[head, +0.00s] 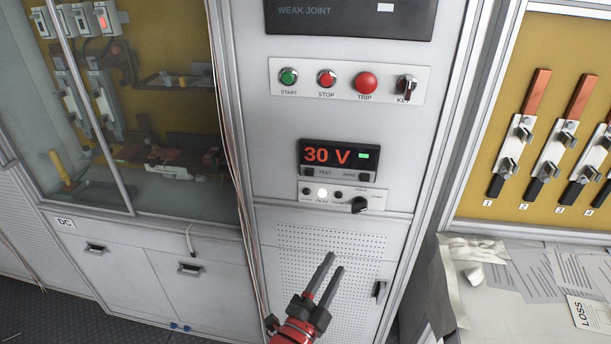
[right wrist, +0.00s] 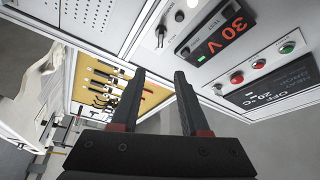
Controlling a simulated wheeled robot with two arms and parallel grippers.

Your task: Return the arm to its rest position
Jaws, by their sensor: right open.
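My right gripper (head: 328,278) is in front of the perforated lower door of the white control cabinet (head: 350,120). Its two dark fingers are apart with nothing between them. In the right wrist view the same open fingers (right wrist: 158,88) show, also empty, with the cabinet behind them. The meter display (head: 330,156) reads "30 V" in red with a small green light, and it also shows in the right wrist view (right wrist: 226,30). My left gripper is in neither view.
Above the meter are a green start button (head: 288,77), a red stop button (head: 326,78), a red trip button (head: 366,83) and a key switch (head: 406,87). A glass-fronted cabinet (head: 58,223) stands left.

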